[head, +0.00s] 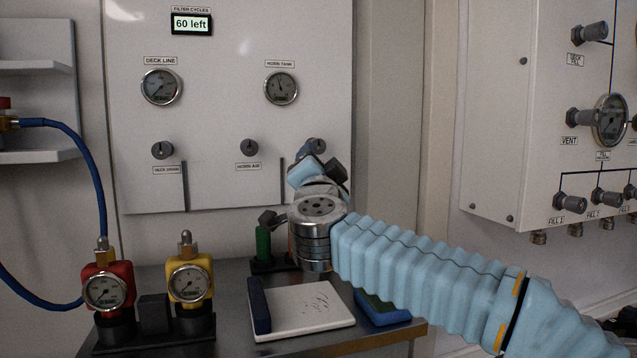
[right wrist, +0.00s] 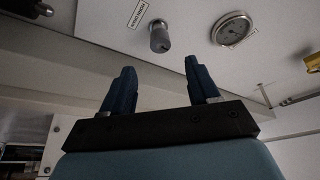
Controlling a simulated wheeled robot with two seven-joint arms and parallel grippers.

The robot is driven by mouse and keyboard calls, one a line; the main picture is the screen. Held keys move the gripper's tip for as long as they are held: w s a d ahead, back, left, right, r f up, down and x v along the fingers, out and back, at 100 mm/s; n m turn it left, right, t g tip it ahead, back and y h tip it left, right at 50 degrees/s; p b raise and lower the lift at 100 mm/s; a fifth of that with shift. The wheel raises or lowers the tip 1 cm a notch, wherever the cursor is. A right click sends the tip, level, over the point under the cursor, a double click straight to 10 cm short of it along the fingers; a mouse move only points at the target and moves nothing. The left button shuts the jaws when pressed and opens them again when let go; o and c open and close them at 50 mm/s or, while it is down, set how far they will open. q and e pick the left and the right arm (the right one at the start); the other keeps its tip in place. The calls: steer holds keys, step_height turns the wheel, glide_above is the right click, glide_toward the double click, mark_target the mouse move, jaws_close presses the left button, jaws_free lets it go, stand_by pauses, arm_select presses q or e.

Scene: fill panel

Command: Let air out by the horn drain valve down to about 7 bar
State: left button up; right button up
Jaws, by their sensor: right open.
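The horn drain valve is a grey knob (head: 317,146) low on the white wall panel, partly covered by my right gripper in the head view. In the right wrist view the knob (right wrist: 159,36) stands beyond the fingertips, roughly between them, with a small label beside it. My right gripper (head: 322,162) is open and empty, just in front of the knob; its two dark blue fingers (right wrist: 160,72) are apart. The horn tank gauge (head: 281,88) is above; its needle is too small to read exactly. A gauge also shows in the right wrist view (right wrist: 233,28). My left gripper is out of view.
The horn air knob (head: 249,147), deck drain knob (head: 162,150) and deck line gauge (head: 161,87) share the panel. A display (head: 191,23) reads "60 left". Red (head: 106,288) and yellow (head: 189,283) gauge units stand on the bench below. A fill panel (head: 500,110) is at right.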

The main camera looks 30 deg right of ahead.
steer(key=shift+v, duration=2.25)
steer(key=shift+w, duration=0.1)
